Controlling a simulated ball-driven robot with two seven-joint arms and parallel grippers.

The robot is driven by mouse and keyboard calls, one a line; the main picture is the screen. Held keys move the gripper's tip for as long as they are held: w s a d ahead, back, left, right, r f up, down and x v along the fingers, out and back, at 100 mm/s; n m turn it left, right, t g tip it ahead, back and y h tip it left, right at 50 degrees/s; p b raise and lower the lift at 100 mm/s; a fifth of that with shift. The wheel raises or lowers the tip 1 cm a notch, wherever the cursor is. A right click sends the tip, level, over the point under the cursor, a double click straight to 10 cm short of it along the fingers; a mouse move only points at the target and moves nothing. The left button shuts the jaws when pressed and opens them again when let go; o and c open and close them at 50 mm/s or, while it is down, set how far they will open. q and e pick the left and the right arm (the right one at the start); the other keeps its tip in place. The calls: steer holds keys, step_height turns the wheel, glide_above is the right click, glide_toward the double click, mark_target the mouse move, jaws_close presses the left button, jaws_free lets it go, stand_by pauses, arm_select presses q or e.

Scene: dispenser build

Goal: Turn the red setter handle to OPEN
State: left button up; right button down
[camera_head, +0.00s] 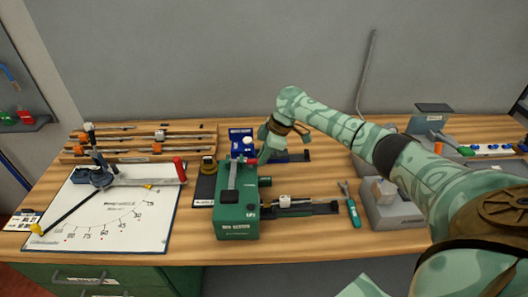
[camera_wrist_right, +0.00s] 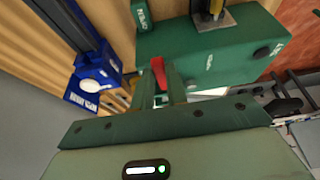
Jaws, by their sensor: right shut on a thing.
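The green setter box (camera_head: 237,213) stands on the wooden table near the middle, with lettering on its front. Its red handle (camera_head: 248,161) is at the far end of the box's top. In the right wrist view, the red handle (camera_wrist_right: 158,68) shows between my right gripper's fingertips (camera_wrist_right: 160,88), with the green box (camera_wrist_right: 210,50) behind it. My right gripper (camera_head: 262,150) reaches in from the right and is shut on the red handle. The fingers hide part of the handle. My left gripper is not in view.
A blue device (camera_head: 241,142) stands just behind the box. A white dial board (camera_head: 105,215) with a red-tipped lever lies to the left. A green-handled tool (camera_head: 351,210) and a grey block unit (camera_head: 392,207) are to the right.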

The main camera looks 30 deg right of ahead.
steer(key=c, duration=1.4)
jaws_free()
steer(key=p+v, duration=0.3)
steer(key=v, duration=1.3)
